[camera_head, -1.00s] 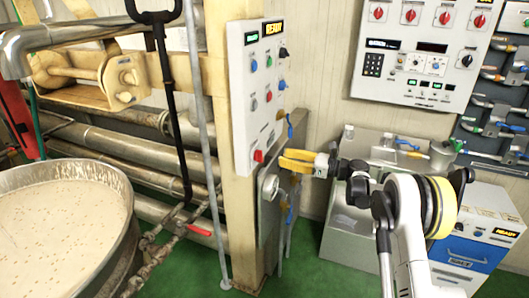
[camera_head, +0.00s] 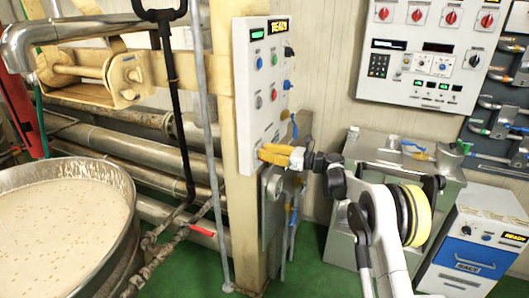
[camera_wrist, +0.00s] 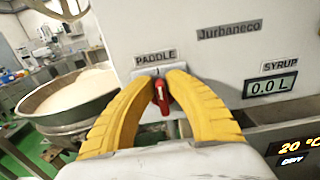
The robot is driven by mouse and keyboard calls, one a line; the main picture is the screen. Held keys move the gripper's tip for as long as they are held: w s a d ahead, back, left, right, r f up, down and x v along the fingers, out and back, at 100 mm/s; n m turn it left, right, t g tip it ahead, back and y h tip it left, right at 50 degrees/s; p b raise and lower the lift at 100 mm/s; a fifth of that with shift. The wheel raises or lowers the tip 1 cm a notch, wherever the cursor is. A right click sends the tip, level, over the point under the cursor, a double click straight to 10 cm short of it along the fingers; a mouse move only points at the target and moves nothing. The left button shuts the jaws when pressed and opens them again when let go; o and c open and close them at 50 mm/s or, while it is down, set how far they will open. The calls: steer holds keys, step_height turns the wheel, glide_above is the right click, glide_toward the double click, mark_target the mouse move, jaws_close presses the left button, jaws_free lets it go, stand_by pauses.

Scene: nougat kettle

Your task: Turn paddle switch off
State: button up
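The red paddle switch (camera_wrist: 162,97) sits on a pale plate under the label PADDLE (camera_wrist: 155,57) in the wrist view. Its handle points nearly straight down, with a slight tilt. My gripper (camera_wrist: 164,80) has its two yellow fingers on either side of the handle, with their tips close to the panel. They are partly open, with narrow gaps beside the handle; I see no clear grip on it. In the head view, my gripper (camera_head: 268,153) is at the lower part of the control box (camera_head: 262,90) on the post and hides the switch.
A syrup display (camera_wrist: 270,87) reading 0.0 L is right of the switch. The kettle (camera_head: 125,215) of pale, speckled mass stands at left. A grey metal box (camera_head: 272,205) is below my gripper. A larger control panel (camera_head: 425,95) hangs on the back wall.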

jaws_close()
steer(key=shift+n, duration=0.3)
steer(key=n, duration=0.4)
steer(key=shift+s+a+f+n, duration=0.1)
steer(key=shift+s+n, duration=0.2)
steer(key=shift+s, duration=0.1)
steer(key=n, duration=0.5)
steer(key=shift+s+a+f+n, duration=0.15)
steer(key=shift+s+f+n, duration=0.15)
steer(key=shift+s, duration=0.05)
steer(key=n, duration=0.3)
steer(key=shift+s+f, duration=0.1)
steer(key=shift+f, duration=0.2)
steer(key=shift+f+n+b, duration=0.15)
steer(key=shift+n, duration=0.85)
steer(key=shift+f+n+b, duration=0.1)
steer(key=shift+n+b, duration=0.05)
steer(key=shift+n, duration=0.85)
